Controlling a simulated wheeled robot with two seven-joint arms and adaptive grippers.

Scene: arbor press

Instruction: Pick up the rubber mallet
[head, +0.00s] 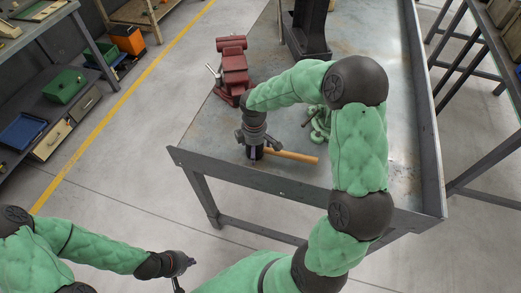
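The rubber mallet lies on the grey metal workbench (215,140) near its front left; its light wooden handle (292,156) points right. Its dark head is mostly hidden by my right gripper (252,154). That gripper points down right at the head end of the mallet; whether its fingers are open or closed on the head does not show. My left gripper (179,282) hangs low at the bottom of the head view, in front of the bench and away from the mallet. Its fingers are small and partly hidden, so their state is unclear.
A red vise (233,70) stands behind my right gripper on the bench. A dark press column (307,30) stands at the back. A green metal item (320,125) is partly hidden by my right arm. Shelves with bins (65,84) stand left across a clear floor.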

